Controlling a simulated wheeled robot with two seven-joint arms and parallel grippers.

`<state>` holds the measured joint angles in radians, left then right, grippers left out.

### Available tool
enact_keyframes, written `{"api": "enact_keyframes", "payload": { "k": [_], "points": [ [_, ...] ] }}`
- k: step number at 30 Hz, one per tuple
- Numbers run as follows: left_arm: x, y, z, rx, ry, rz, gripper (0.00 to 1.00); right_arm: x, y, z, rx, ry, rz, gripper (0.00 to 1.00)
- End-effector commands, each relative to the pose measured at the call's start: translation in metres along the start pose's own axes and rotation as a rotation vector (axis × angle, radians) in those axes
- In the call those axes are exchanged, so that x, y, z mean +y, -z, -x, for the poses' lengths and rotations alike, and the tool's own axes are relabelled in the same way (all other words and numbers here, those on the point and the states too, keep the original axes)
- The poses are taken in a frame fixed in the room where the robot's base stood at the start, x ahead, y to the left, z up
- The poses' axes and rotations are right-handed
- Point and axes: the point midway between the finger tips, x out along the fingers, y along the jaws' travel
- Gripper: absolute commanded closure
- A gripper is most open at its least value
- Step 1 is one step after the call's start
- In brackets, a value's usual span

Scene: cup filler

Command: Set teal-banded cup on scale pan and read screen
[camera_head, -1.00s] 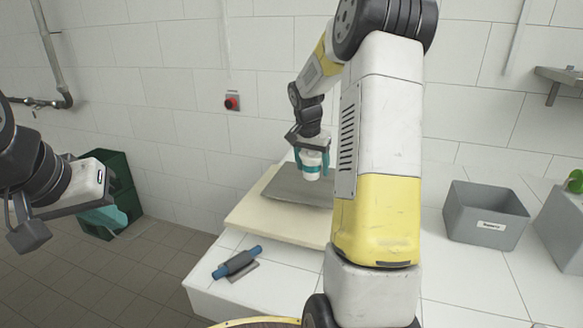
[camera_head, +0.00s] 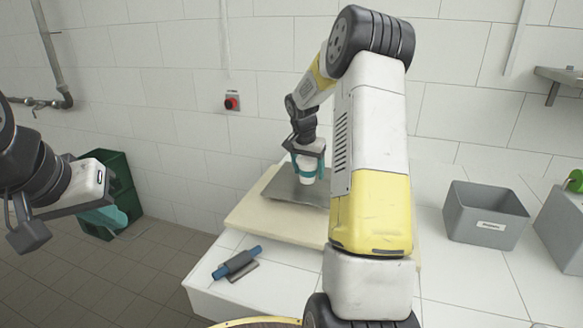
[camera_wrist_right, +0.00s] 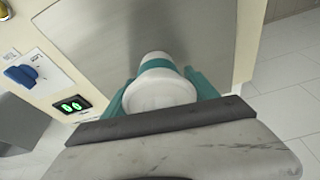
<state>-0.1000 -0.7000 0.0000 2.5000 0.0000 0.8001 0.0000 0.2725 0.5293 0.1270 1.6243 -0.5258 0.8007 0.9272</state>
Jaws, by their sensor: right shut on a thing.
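The white cup with a teal band (camera_head: 308,172) is in my right gripper (camera_head: 307,165), over the middle of the grey scale pan (camera_head: 283,191). The right wrist view shows the cup (camera_wrist_right: 160,92) between the teal fingers, which are shut on it. I cannot tell whether its base touches the pan (camera_wrist_right: 120,45). The scale's small dark screen (camera_wrist_right: 72,105) shows green digits in that view, too small to read surely. My left gripper (camera_head: 105,217) is off to the left, over the floor; its finger gap is unclear.
A blue-handled tool (camera_head: 237,263) lies on the white tiled counter in front of the scale's cream body (camera_head: 245,217). A grey labelled bin (camera_head: 487,218) stands right. A green crate (camera_head: 122,180) is on the floor left. A red button (camera_head: 232,102) is on the wall.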

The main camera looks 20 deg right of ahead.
Motion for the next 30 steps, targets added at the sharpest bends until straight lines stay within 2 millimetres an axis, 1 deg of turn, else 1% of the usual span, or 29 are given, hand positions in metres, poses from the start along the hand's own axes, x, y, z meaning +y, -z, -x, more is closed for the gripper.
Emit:
{"api": "enact_keyframes", "payload": {
  "k": [2, 3, 5, 6, 14, 17, 20, 30],
  "points": [
    [0.0, 0.0, 0.0, 0.0, 0.0, 0.0, 1.0, 0.0, -0.001, -0.003, -0.001, 0.0, 0.001, 0.8],
    [0.0, 0.0, 0.0, 0.0, 0.0, 0.0, 1.0, 0.0, -0.001, -0.002, -0.001, 0.0, 0.0, 0.25],
    [0.0, 0.0, 0.0, 0.0, 0.0, 0.0, 1.0, 0.0, -0.001, -0.002, -0.001, 0.0, 0.0, 0.13],
    [0.0, 0.0, 0.0, 0.0, 0.0, 0.0, 1.0, 0.0, -0.001, -0.002, -0.001, 0.0, 0.0, 0.11],
    [0.0, 0.0, 0.0, 0.0, 0.0, 0.0, 1.0, 0.0, -0.001, -0.002, 0.0, 0.0, 0.0, 0.11],
    [0.0, 0.0, 0.0, 0.0, 0.0, 0.0, 1.0, 0.0, 0.001, 0.002, 0.001, 0.001, -0.001, 0.11],
    [0.0, 0.0, 0.0, 0.0, 0.0, 0.0, 1.0, -0.001, 0.001, 0.015, 0.003, 0.002, -0.001, 0.11],
    [0.0, 0.0, 0.0, 0.0, 0.0, 0.0, 1.0, -0.001, 0.001, 0.086, 0.003, 0.001, 0.0, 0.11]
  ]
}}
